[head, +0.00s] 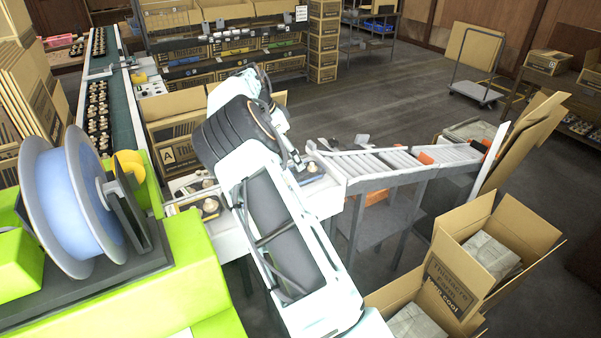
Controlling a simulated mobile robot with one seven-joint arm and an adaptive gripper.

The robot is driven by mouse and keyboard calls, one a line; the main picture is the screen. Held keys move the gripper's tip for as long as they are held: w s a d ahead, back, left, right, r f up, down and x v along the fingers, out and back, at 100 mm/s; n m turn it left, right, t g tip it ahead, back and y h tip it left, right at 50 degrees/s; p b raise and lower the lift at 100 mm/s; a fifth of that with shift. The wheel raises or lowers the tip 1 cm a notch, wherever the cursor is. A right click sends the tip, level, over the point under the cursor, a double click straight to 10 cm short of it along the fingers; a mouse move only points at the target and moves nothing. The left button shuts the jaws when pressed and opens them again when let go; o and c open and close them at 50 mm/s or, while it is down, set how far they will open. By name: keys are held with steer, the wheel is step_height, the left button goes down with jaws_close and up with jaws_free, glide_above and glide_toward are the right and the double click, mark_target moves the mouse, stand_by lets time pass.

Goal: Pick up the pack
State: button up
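A dark tray pack with pale mushrooms (209,206) lies on the white machine bed, left of my arm. Another dark pack (312,172) shows on the bed at the right side of my arm, just before the roller conveyor. My gripper (297,162) points down close to this right-hand pack, at its left end. My arm links hide part of the gripper and the bed between the packs. The fingers are small and dark here, so I cannot tell whether they touch the pack or how far they are apart.
A roller conveyor (400,160) runs right from the bed. Open cardboard boxes (510,235) stand at the lower right. A green wrapping machine (195,255) with a blue film roll (70,205) fills the left. A belt (121,95) carries several packs behind it.

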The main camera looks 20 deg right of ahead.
mark_target(293, 170)
steer(key=x, duration=0.3)
steer(key=shift+d+f, duration=0.15)
steer(key=shift+f, duration=0.05)
steer(key=p+x, duration=0.1)
steer(key=x, duration=0.3)
steer(key=shift+w+d+p, duration=0.25)
steer(key=shift+w+p, duration=0.15)
steer(key=shift+w+d+f, duration=0.1)
steer(key=shift+d+f, duration=0.05)
steer(key=shift+f, duration=0.4)
steer(key=c, duration=1.1)
